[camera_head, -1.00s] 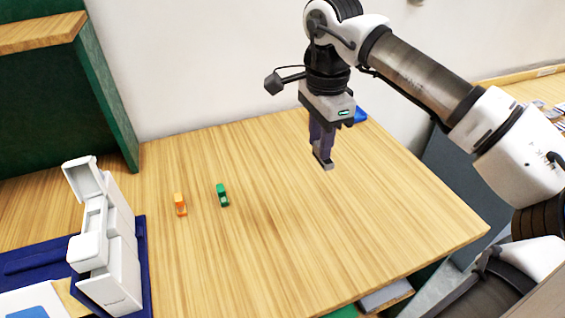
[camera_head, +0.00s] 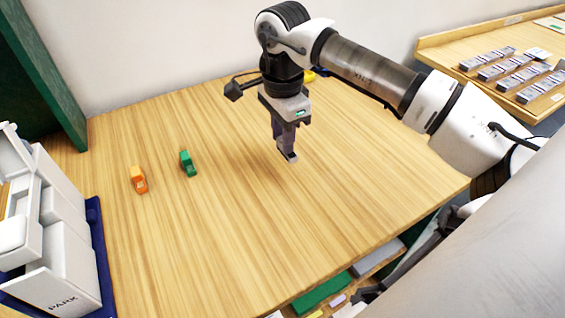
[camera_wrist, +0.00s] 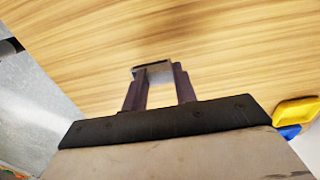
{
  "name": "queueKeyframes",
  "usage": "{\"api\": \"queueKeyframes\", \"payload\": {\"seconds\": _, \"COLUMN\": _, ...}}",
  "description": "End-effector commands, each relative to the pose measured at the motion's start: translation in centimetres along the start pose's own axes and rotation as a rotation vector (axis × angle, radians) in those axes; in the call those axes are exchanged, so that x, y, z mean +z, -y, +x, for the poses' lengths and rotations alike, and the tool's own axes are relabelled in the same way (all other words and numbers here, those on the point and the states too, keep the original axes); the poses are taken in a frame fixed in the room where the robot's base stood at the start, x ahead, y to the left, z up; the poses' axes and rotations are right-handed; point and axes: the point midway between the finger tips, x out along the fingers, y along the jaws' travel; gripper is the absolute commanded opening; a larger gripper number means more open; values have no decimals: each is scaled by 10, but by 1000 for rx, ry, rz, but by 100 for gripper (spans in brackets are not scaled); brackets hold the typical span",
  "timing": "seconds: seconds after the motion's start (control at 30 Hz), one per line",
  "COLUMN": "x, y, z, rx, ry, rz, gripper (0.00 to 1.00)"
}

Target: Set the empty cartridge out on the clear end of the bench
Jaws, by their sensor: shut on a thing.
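My gripper (camera_head: 287,155) points down above the wooden bench (camera_head: 240,245), right of two small objects on it. It is shut on a small grey cartridge (camera_wrist: 153,71), which shows between the fingers in the wrist view. An orange piece (camera_head: 139,180) and a green piece (camera_head: 188,163) stand apart on the bench to the left.
A white machine marked PARK (camera_head: 65,255) stands on a blue mat at the left. Yellow and blue items (camera_wrist: 297,112) lie at the bench's back. A side table (camera_head: 480,50) holds several grey strips. The bench's middle and front are clear.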

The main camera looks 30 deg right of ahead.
Motion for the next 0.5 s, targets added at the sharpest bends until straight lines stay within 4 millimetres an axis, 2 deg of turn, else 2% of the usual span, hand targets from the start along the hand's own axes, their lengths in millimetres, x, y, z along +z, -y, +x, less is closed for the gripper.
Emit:
{"api": "queueKeyframes", "payload": {"seconds": 0.17, "x": 0, "y": 0, "z": 13, "rx": 0, "ry": 0, "rz": 0, "gripper": 6}}
{"api": "queueKeyframes", "payload": {"seconds": 0.4, "x": 0, "y": 0, "z": 48, "rx": 0, "ry": 1, "rz": 0, "gripper": 6}}
{"api": "queueKeyframes", "payload": {"seconds": 0.5, "x": 0, "y": 0, "z": 51, "rx": 0, "ry": 0, "rz": 0, "gripper": 6}}
